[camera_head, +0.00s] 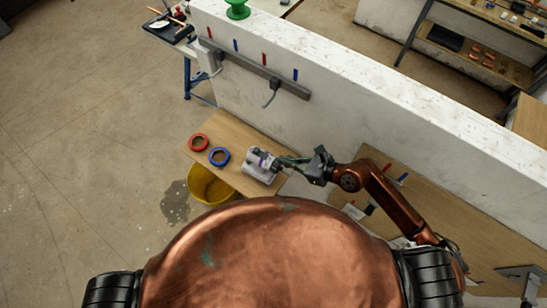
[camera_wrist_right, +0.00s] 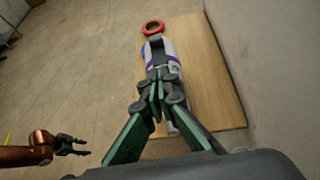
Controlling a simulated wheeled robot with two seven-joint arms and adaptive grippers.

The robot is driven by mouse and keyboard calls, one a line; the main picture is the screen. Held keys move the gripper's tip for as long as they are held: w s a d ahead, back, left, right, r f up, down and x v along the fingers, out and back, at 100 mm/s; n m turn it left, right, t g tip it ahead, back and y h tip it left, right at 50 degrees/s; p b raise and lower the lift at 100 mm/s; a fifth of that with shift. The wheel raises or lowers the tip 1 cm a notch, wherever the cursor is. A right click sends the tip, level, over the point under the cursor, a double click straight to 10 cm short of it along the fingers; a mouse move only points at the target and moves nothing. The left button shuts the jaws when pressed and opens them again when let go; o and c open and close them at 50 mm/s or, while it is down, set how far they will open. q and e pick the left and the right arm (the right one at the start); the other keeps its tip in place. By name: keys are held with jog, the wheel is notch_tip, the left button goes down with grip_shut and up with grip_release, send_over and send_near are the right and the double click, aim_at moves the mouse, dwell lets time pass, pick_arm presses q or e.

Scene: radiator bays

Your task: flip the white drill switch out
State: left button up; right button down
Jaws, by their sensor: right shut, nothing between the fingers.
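The white drill (camera_head: 260,166), with a purple band, lies on the wooden bench board. It also shows in the right wrist view (camera_wrist_right: 162,54), partly behind my fingers. My right gripper (camera_head: 285,161) is shut and empty, its fingertips at the near end of the drill. In the right wrist view the closed green-and-grey fingers (camera_wrist_right: 157,82) overlap the drill body; I cannot tell whether they touch it. The drill's switch is too small or hidden to make out. My left gripper (camera_wrist_right: 74,146) shows only in the right wrist view, at lower left, with its fingers apart and empty.
A red ring (camera_head: 199,143) and a blue ring (camera_head: 220,157) lie on the wooden board (camera_head: 232,131) left of the drill. A yellow bucket (camera_head: 208,190) stands on the floor below. A white wall (camera_head: 350,112) with a hook rail (camera_head: 255,71) runs behind the board.

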jog(key=v, duration=0.5)
jog(key=shift+b, duration=0.4)
